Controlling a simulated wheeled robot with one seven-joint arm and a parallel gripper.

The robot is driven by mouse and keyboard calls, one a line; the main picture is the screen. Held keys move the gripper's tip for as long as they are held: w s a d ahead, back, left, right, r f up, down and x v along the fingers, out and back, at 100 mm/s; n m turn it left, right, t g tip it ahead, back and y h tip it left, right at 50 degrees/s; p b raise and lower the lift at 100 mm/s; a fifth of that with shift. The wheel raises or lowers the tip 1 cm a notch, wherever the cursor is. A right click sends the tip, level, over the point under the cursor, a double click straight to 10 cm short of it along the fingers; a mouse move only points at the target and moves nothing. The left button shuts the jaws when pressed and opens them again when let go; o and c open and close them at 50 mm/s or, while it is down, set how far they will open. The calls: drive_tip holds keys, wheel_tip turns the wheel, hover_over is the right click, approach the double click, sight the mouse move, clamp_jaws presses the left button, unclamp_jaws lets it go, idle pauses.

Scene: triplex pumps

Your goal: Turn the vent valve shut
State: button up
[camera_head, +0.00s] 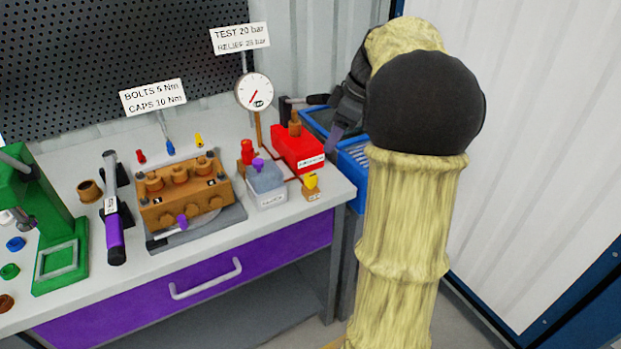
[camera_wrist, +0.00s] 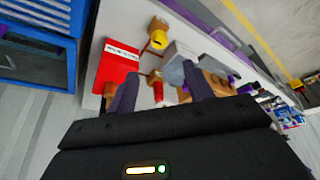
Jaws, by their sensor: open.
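A small brass valve with a yellow knob (camera_head: 311,182) stands at the right front corner of the bench. It also shows in the wrist view as the yellow knob (camera_wrist: 158,40). A second fitting with a red top (camera_head: 247,149) stands behind the clear tank, and its red part (camera_wrist: 158,91) shows between my fingers in the wrist view. The labels are too small to read, so I cannot tell which is the vent valve. My gripper (camera_head: 321,119) is open and empty, above and behind the red pump box; it also shows in the wrist view (camera_wrist: 158,72).
The red pump box (camera_head: 297,147) and clear tank (camera_head: 266,187) flank the fittings. A pressure gauge (camera_head: 254,92) on a post stands behind. The brown pump block (camera_head: 186,194) sits left. Blue crates (camera_head: 352,165) are at the bench's right end.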

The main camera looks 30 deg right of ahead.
sight(311, 176)
drive_tip(key=b+x, duration=0.2)
drive_tip(key=x, duration=1.2)
drive_tip(key=shift+f, duration=0.25)
drive_tip(key=c, duration=1)
